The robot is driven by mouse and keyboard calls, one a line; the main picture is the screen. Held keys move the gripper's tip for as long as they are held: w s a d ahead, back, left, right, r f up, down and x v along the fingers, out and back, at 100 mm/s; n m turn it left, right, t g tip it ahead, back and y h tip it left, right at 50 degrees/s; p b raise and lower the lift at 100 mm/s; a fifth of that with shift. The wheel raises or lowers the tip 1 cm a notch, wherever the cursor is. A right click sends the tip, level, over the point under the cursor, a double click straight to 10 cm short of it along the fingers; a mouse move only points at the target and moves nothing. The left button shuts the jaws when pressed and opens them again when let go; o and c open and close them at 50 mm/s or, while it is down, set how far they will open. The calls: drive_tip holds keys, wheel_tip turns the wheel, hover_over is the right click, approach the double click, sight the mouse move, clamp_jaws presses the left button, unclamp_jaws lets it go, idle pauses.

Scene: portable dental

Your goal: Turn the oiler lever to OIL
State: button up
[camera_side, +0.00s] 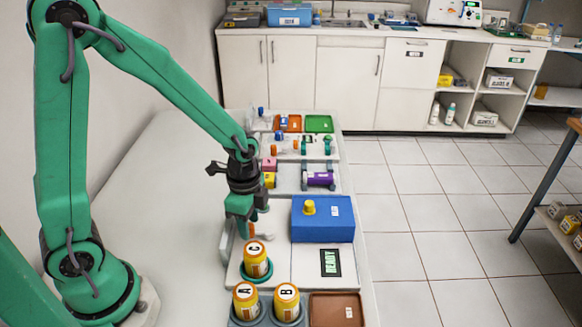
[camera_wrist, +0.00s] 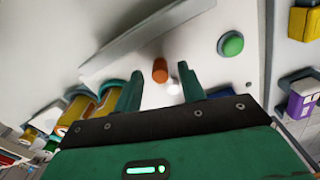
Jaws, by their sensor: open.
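My gripper (camera_side: 240,217) points down over the white work surface, left of the blue box, with its green fingers apart. In the wrist view the open gripper (camera_wrist: 160,70) has a short orange piece (camera_wrist: 160,69) and a small white tip (camera_wrist: 173,86) showing between its fingers. I cannot tell whether the fingers touch them. The orange piece also shows just below the gripper in the side view (camera_side: 252,230). I cannot tell whether this is the oiler lever. No OIL marking is readable, and the lever's setting cannot be told.
A blue box (camera_side: 322,222) with a yellow knob (camera_side: 309,207) stands right of my gripper. Jars C (camera_side: 257,264), A (camera_side: 245,302) and B (camera_side: 287,302) stand nearer the camera. A READY plate (camera_side: 331,263) lies beside jar C. A green round button (camera_wrist: 231,44) shows in the wrist view.

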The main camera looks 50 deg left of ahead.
sight(255, 232)
clamp_jaws()
drive_tip(key=shift+d+n, duration=0.1)
drive_tip(key=shift+n, duration=0.2)
drive_tip(key=n, duration=0.1)
drive_tip(key=d+n, duration=0.1)
drive_tip(key=n, duration=0.1)
drive_tip(key=s+n, duration=0.1)
drive_tip(key=shift+d+n, duration=0.25)
drive_tip(key=shift+n, duration=0.05)
drive_tip(key=shift+d+n, duration=0.3)
drive_tip(key=shift+n, duration=0.55)
drive_tip(key=shift+d+n, duration=0.35)
drive_tip(key=shift+n, duration=0.55)
drive_tip(key=shift+d+n, duration=0.3)
drive_tip(key=shift+n, duration=0.55)
unclamp_jaws()
drive_tip(key=shift+s, duration=0.1)
